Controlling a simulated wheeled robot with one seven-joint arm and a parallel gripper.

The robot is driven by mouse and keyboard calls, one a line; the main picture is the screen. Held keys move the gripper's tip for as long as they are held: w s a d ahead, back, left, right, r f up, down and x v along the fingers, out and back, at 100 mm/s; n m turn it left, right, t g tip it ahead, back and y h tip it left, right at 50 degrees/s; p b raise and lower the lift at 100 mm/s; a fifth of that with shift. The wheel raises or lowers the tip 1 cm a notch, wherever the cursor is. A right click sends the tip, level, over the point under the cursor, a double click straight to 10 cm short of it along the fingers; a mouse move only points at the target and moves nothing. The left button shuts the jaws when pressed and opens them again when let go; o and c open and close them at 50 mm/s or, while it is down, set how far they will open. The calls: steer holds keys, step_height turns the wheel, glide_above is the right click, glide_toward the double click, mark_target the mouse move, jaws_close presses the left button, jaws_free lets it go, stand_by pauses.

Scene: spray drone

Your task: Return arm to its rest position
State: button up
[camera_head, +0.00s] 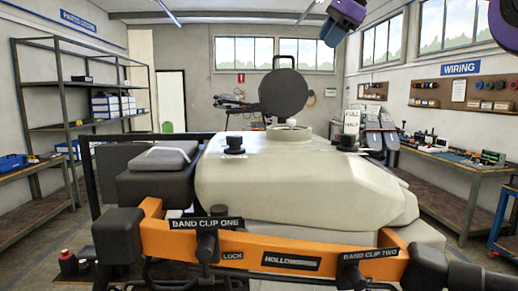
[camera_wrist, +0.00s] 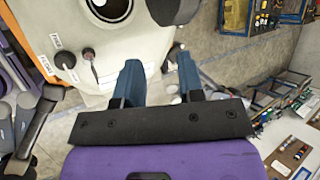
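My gripper (camera_wrist: 158,78) is open in the wrist view, with two blue-grey fingers apart and nothing held between them. In the head view, part of my purple and blue gripper (camera_head: 333,32) shows at the top, above and right of the drone, clear of it. The drone's white tank (camera_head: 290,185) fills the middle of the head view. Its round black lid (camera_head: 283,92) stands upright behind the open filler neck (camera_head: 288,133). The tank (camera_wrist: 110,50) also shows beyond the fingers in the wrist view.
An orange bar (camera_head: 245,246) with labelled band clips crosses the drone's front. A dark battery-like block (camera_head: 155,180) sits left of the tank. Shelves (camera_head: 60,90) stand at left and a wiring bench (camera_head: 455,160) at right. Open air surrounds my gripper.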

steer(key=s+d+f+n+h, duration=0.2)
steer(key=s+f+n, duration=0.6)
steer(key=s+f, duration=0.9)
steer(key=s+d+f+n+h, duration=0.2)
steer(key=s+f+n, duration=0.6)
steer(key=s+f, duration=0.9)
steer(key=s+d, duration=0.2)
steer(key=s, duration=0.2)
steer(key=shift+d+f+g+h, duration=0.15)
steer(key=shift+d+g+h, duration=0.1)
steer(key=shift+g+h, duration=0.05)
